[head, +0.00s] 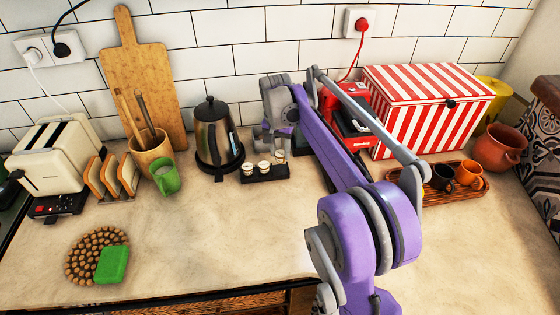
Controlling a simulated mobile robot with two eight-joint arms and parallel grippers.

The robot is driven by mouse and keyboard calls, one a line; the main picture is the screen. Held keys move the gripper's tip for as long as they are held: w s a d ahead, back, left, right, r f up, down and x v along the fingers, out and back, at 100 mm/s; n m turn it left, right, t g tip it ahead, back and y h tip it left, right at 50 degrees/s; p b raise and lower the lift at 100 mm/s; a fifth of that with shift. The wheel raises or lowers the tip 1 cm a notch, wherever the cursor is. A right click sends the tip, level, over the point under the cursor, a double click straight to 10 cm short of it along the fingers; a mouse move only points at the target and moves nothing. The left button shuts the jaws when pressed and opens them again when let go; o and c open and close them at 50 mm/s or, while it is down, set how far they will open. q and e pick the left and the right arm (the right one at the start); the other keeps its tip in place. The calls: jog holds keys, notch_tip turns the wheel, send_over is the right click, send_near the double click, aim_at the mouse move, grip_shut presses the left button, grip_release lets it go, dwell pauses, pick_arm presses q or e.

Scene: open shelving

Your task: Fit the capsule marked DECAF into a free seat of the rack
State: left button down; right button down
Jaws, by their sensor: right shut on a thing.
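The rack (266,176) is a small black block on the counter, right of the kettle, with pale capsules (264,168) in a row on it. My right gripper (275,146) reaches down from the back over the rack's right end. It is shut on a small pale capsule (281,156), which shows just below the fingers at the rack's right end. I cannot tell whether this capsule touches the rack. The lettering on the capsules is too small to read. My left gripper is out of view.
A kettle (216,140) stands close left of the rack. A red coffee machine (346,112) and a red-striped box (425,108) stand behind my right arm. A wooden tray with cups (468,176) lies right.

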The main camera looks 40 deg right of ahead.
aim_at(280, 154)
jog(key=shift+f, duration=1.85)
jog(key=shift+f, duration=0.1)
jog(key=shift+f, duration=0.15)
jog(key=c, duration=0.7)
grip_release()
jog(key=shift+c, duration=0.2)
jog(key=shift+r, duration=0.55)
jog(key=r, duration=0.7)
jog(key=a+r+p, duration=0.1)
jog(key=r, duration=0.3)
jog(key=shift+s+a+r, duration=0.1)
jog(key=shift+s+r, duration=0.1)
jog(key=shift+s, duration=0.15)
